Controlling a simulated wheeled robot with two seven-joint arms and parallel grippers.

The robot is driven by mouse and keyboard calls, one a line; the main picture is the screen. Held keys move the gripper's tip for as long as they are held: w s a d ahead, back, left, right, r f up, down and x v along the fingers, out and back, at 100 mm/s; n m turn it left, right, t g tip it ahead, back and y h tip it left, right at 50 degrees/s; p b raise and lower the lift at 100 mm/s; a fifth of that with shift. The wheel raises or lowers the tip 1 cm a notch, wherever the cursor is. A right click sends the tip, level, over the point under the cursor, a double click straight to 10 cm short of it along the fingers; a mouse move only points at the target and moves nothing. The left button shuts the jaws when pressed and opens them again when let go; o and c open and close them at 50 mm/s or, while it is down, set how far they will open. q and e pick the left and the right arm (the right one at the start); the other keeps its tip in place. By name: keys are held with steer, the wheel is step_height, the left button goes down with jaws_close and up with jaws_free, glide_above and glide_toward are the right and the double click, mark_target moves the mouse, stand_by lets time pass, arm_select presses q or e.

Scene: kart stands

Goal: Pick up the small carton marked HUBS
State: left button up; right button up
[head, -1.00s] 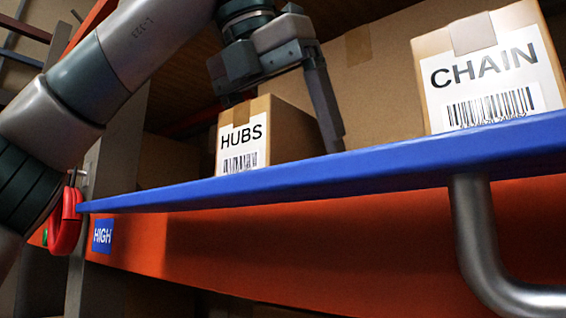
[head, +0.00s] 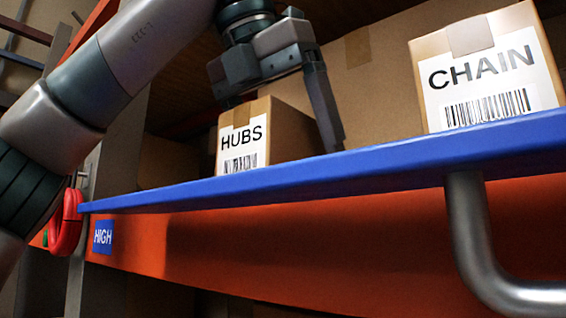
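The small carton marked HUBS (head: 242,146) stands upright on the blue-edged shelf (head: 330,172), its label and barcode facing me. My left gripper (head: 281,118) reaches in from the left at the carton's height. One finger is to the right of the carton, close to the shelf. The other finger is above and behind the carton's top left, its tip partly hidden by the carton. The fingers are spread wide around the carton, and I see no clear contact. My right gripper is not in view.
A larger carton marked CHAIN (head: 484,75) stands on the shelf to the right. A big brown box (head: 385,85) fills the back. A red ring (head: 65,222) hangs at left, and a grey metal handle (head: 475,240) is at lower right.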

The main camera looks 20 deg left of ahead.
mark_target(294, 121)
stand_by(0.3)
arm_select(q)
steer(key=c, duration=1.5)
steer(key=shift+r, duration=0.1)
steer(key=shift+r, duration=0.75)
step_height(294, 121, up, 3)
steer(key=shift+d+r+p, duration=0.1)
steer(key=shift+r+p, duration=0.1)
steer(key=shift+p, duration=0.45)
steer(key=d+r+p, duration=0.1)
steer(key=d+r, duration=0.1)
steer(key=d, duration=0.2)
steer(key=d+r+p, duration=0.1)
steer(key=d+r, duration=0.1)
steer(key=d, duration=0.1)
steer(key=d+r+p, duration=0.1)
steer(key=d+r, duration=0.1)
steer(key=d, duration=0.2)
steer(key=shift+s+d+r, duration=0.15)
steer(key=shift+d+r, duration=0.05)
steer(key=shift+d, duration=0.1)
steer(key=shift+a, duration=0.1)
